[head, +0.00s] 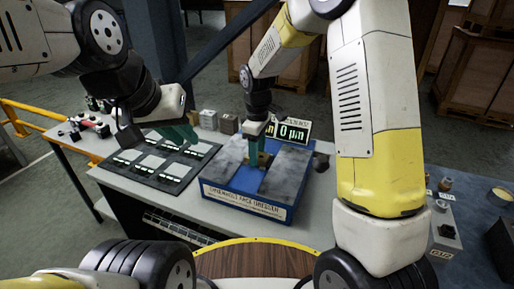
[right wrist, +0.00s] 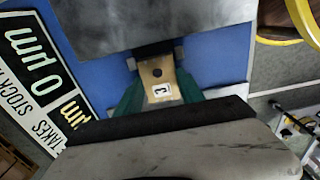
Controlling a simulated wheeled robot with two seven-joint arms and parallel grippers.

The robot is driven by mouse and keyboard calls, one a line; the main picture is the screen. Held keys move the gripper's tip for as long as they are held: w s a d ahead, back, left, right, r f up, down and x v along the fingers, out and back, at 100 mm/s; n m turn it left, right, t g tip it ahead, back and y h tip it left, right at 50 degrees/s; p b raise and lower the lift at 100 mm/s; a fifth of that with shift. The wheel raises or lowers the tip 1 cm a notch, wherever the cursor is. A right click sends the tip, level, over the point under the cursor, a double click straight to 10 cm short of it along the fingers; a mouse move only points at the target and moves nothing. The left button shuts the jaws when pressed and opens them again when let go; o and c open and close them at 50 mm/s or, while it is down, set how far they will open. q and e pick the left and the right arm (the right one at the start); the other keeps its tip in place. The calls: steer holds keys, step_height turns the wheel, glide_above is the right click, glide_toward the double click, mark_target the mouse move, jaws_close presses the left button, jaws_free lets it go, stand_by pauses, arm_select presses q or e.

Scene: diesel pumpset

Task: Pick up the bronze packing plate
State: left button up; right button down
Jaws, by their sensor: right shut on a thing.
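The bronze packing plate (right wrist: 157,75) is a small tan metal piece with a dark hole and a white label with a black mark. It sits between the green fingers of my right gripper (right wrist: 158,92), which is shut on it. In the head view my right gripper (head: 257,148) points down into the gap between two grey slabs on a blue gauge block, and only a little of the plate (head: 263,160) shows there. My left gripper (head: 172,135) hangs over the dark tray at the left; its finger opening is not clear.
The blue gauge block (head: 245,203) stands on the grey bench, with a "0 µm" display (head: 292,131) behind it. Small metal blocks (head: 228,123) stand at the back. Wooden crates (head: 475,75) stand beyond.

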steer(key=shift+r, duration=0.15)
steer(key=shift+w+r, duration=0.1)
steer(key=shift+r, duration=0.45)
steer(key=shift+s+r, duration=0.3)
steer(key=shift+r, duration=0.3)
steer(key=shift+s+r, duration=0.25)
steer(key=shift+r, duration=0.35)
steer(key=s, duration=0.5)
steer(key=s+d+r, duration=0.1)
steer(key=s, duration=0.4)
steer(key=s+d, duration=0.1)
steer(key=s, duration=0.4)
steer(key=shift+d+r, duration=0.15)
